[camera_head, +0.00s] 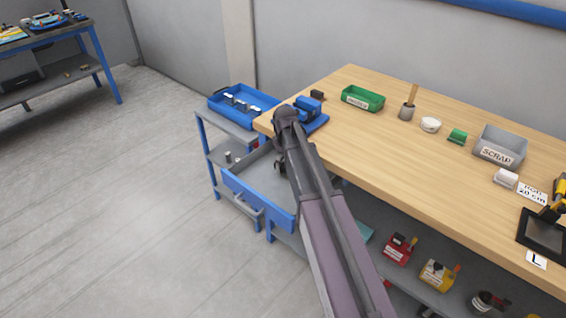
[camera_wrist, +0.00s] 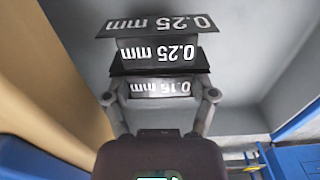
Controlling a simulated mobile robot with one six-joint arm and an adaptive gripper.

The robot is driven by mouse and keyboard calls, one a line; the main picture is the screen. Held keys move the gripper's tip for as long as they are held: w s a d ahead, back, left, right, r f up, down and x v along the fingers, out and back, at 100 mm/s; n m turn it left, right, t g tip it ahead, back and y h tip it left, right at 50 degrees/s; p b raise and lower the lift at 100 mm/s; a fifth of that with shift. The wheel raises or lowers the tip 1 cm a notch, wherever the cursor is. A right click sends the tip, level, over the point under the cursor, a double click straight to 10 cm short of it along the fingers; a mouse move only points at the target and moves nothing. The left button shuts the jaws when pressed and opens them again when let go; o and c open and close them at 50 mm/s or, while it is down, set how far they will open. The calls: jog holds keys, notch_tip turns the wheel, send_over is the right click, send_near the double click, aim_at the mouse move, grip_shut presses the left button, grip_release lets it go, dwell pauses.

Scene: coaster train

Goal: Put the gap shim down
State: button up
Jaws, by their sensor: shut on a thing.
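The lettering is upside down. In the head view my gripper (camera_head: 281,166) hangs over the open grey drawer with a blue front (camera_head: 258,200), partly hidden by my arm. The shim cannot be made out there.
The wooden bench (camera_head: 400,140) carries a green bin (camera_head: 362,98), a grey scrap bin (camera_head: 500,147) and small items. A blue tray (camera_head: 243,103) sits on a cart beside the drawer. A shelf below the bench holds several objects. The floor at left is clear.

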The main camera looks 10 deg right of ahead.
jog(key=shift+f, duration=0.2)
jog(key=o, duration=0.9)
jog(key=shift+r, duration=0.25)
notch_tip(320, 180, up, 12)
jog(key=p, duration=1.2)
jog(key=shift+s, duration=0.15)
jog(key=s+m, duration=0.2)
jog(key=s, duration=0.4)
jog(key=s+a+m, duration=0.1)
jog(key=s+m, duration=0.1)
jog(key=s, duration=0.5)
jog(key=s+m, duration=0.3)
jog(key=s, duration=0.4)
jog(key=shift+s+a, duration=0.15)
jog(key=shift+a, duration=0.15)
